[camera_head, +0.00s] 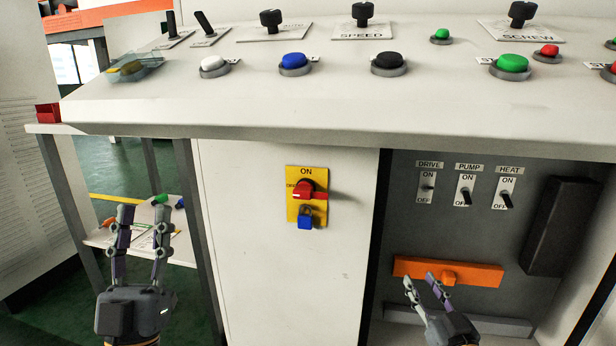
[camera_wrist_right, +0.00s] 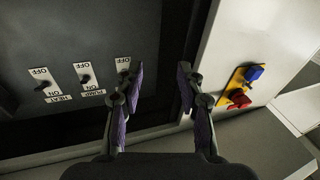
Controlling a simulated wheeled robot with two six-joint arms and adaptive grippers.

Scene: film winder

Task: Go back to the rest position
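My left gripper (camera_head: 141,212) is at the lower left of the head view. Its fingers point up and stand apart, with nothing between them. My right gripper (camera_head: 420,281) is at the lower right, in front of the recessed grey panel (camera_head: 400,225). Its fingers are apart and empty, and in the right wrist view it also shows open (camera_wrist_right: 160,75). An orange bar (camera_head: 410,266) with a handle lies just behind its fingertips in the head view. I cannot tell whether they touch.
The sloped console (camera_head: 340,100) with buttons and knobs overhangs above both grippers. A yellow switch plate (camera_head: 292,211) with a red handle and blue padlock is between them. DRIVE, PUMP and HEAT switches (camera_head: 466,192) are on the recessed panel. A low shelf (camera_head: 100,238) is behind my left gripper.

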